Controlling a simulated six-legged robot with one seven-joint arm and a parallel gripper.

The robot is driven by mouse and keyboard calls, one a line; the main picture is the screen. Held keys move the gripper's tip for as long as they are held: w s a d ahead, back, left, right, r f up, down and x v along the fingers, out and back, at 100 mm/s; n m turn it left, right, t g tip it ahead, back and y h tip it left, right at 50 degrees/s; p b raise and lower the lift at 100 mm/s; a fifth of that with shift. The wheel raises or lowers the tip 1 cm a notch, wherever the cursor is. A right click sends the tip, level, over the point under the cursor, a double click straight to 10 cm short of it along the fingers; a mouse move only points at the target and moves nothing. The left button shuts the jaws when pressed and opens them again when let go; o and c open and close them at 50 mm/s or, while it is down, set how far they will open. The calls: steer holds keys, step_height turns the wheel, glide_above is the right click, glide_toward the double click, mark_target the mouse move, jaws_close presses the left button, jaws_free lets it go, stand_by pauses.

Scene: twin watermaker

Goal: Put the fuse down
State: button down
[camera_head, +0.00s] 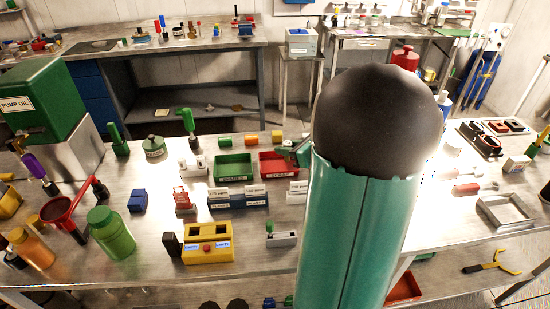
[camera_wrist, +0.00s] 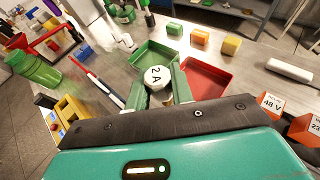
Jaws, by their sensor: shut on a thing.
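My gripper (camera_wrist: 158,88) shows in the wrist view with its green fingers closed on the fuse (camera_wrist: 157,76), which has a round white end marked "2 A". The fuse appears over the area between a green tray (camera_wrist: 158,52) and a red tray (camera_wrist: 208,80); its height above them is unclear. In the head view the green tray (camera_head: 233,166) and red tray (camera_head: 268,160) stand side by side on the bench. My gripper (camera_head: 294,151) is partly visible there at the red tray, mostly behind my arm. The fuse cannot be made out there.
Coloured blocks (camera_head: 251,138) lie behind the trays. Labelled holders (camera_head: 222,202) and a yellow box (camera_head: 208,243) stand in front. A green jar (camera_head: 110,232) stands at left. A metal frame (camera_head: 506,212) lies on the right bench.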

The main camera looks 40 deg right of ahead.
steer(key=w+d+f, duration=0.1)
steer(key=w+f, duration=0.2)
steer(key=w+d+f, duration=0.2)
steer(key=w, duration=0.1)
steer(key=w+d+f, duration=0.2)
steer(key=w+f, duration=0.1)
steer(key=shift+w+d+f, duration=0.15)
steer(key=shift+w+f, duration=0.1)
steer(key=shift+f, duration=0.05)
steer(key=shift+w+f, duration=0.15)
steer(key=shift+f, duration=1.45)
steer(key=shift+f, duration=0.15)
steer(key=c, duration=1.2)
jaws_free()
